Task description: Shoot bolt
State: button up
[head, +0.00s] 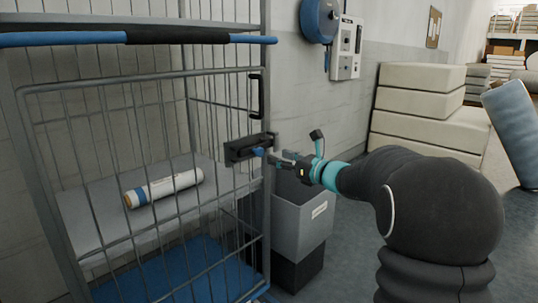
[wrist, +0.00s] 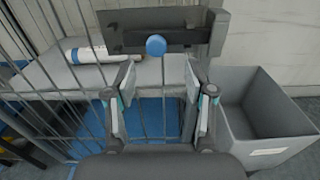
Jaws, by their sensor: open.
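The bolt (head: 240,150) is a dark housing on the right edge of the wire cage door, with a round blue knob (head: 258,152). In the wrist view the bolt housing (wrist: 125,20) lies across the top, and the blue knob (wrist: 156,45) faces me near the centre. My gripper (head: 278,157) is close to the knob from the right in the head view. In the wrist view my gripper (wrist: 158,82) is open and empty, its fingers spread below the knob, not visibly touching it. I cannot tell how far the bolt reaches into the post.
The cage door (head: 140,170) appears closed against its post. Inside, a white roll (head: 165,188) lies on a shelf. A grey bin (head: 303,222) stands right of the cage, below my gripper. Stacked pale blocks (head: 420,105) stand farther right.

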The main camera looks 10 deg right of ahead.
jog(key=v, duration=0.3)
jog(key=shift+s+d, duration=0.2)
jog(key=shift+s, duration=0.05)
